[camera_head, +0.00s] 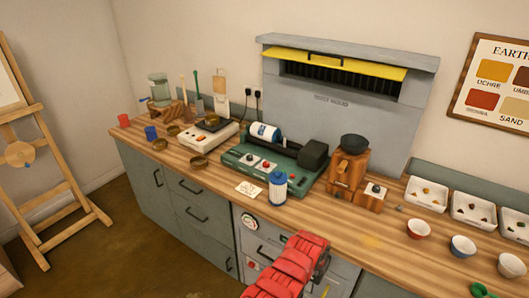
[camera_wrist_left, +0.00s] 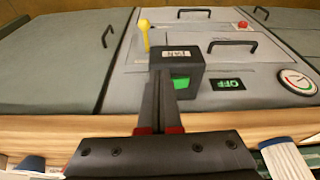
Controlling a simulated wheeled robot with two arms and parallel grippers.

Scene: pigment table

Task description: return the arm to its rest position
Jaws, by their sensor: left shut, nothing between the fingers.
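My red left arm (camera_head: 290,265) reaches in from the bottom of the head view, in front of the cabinet. Its gripper is mostly hidden there behind the arm. In the left wrist view my left gripper (camera_wrist_left: 164,78) is shut and empty, its two dark fingers together. The fingertips overlap the lower left of a dark box marked FAN (camera_wrist_left: 178,54) on the cabinet front, with a green part (camera_wrist_left: 180,83) showing. I cannot tell whether they touch it. My right gripper is not clearly seen.
The wooden worktop (camera_head: 225,182) holds a green machine (camera_head: 270,160), a blue-white bottle (camera_head: 278,188), a grinder (camera_head: 350,170), bowls (camera_head: 463,246) and white trays (camera_head: 427,193). A grey hood (camera_head: 330,110) stands behind. A gauge (camera_wrist_left: 298,82) and drawer handles (camera_wrist_left: 232,45) are near the left gripper.

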